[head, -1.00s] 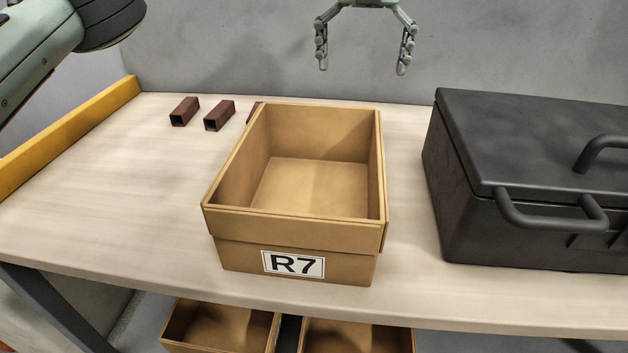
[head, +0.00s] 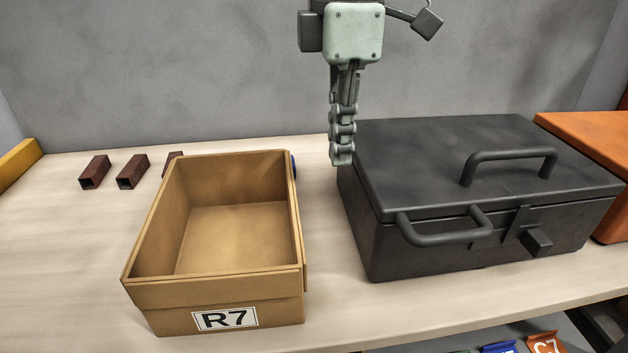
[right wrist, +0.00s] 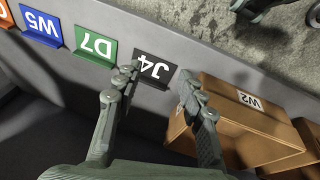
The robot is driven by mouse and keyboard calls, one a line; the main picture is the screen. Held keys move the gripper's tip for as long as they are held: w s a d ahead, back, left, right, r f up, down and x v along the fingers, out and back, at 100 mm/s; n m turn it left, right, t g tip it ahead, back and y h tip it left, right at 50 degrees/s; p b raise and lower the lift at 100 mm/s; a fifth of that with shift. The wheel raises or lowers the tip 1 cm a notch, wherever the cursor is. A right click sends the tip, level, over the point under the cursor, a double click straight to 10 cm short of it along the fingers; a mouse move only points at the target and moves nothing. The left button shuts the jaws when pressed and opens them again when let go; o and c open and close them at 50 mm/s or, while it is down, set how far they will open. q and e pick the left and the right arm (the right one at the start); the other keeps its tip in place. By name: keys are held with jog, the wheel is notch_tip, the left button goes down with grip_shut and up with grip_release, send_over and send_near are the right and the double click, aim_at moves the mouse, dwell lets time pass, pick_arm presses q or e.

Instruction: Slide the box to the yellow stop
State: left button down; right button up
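The tan open-topped box (head: 215,290) marked R7 stands on the light workbench and looks empty. The yellow stop (head: 18,162) is a raised bar at the bench's left end, with a wide gap between it and the box. My left gripper (head: 342,155) points down just right of the box's back right corner, near the black case, apart from the box as far as I can see. Its fingers show edge-on and overlap, so their opening is hidden. My right gripper (right wrist: 157,82) is open and empty in the right wrist view, with its fingers spread.
A black case (head: 460,165) with handles stands right of the box, and an orange case (head: 590,140) beyond it. Several dark red tubes, one of them here (head: 132,171), lie behind and left of the box. A blue thing (head: 294,166) peeks out behind its right side.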

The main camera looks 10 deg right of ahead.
pick_arm(q)
notch_tip(320, 180, down, 10)
jog(key=shift+r, duration=0.25)
jog(key=a+p, duration=0.1)
jog(key=a, duration=0.2)
jog(key=shift+a, duration=0.15)
jog(key=shift+a+f, duration=0.1)
jog(key=shift+a, duration=0.25)
pick_arm(e)
notch_tip(320, 180, down, 3)
jog(key=shift+s+r, duration=0.1)
jog(key=shift+s, duration=0.05)
jog(key=shift+a, duration=0.1)
